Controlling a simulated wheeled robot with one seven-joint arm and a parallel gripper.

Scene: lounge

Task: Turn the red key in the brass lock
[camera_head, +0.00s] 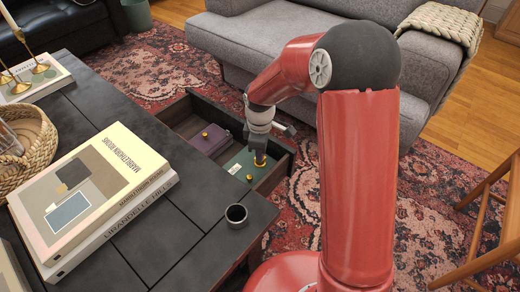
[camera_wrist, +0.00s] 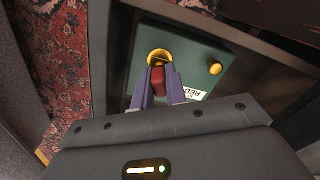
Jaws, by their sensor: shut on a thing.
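The red key (camera_wrist: 158,82) stands at the brass lock (camera_wrist: 159,56) on the green box lid in the wrist view. My gripper (camera_wrist: 157,76) is shut on the key, one finger on each side. Its tip is in or at the lock's opening; the exact depth is hidden. The green box (camera_wrist: 190,42) has a label reading "RED" and a small brass knob (camera_wrist: 215,68). In the head view my gripper (camera_head: 259,156) points down over the green box (camera_head: 235,168); its fingers hide the key there.
The boxes lie in an open drawer (camera_head: 283,160) of the black table (camera_head: 190,225). A purple box (camera_head: 208,139) with a brass knob sits behind the green one. Large books (camera_head: 95,190), a small dark cup (camera_head: 236,214) and a wicker basket (camera_head: 30,150) stand on the table.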

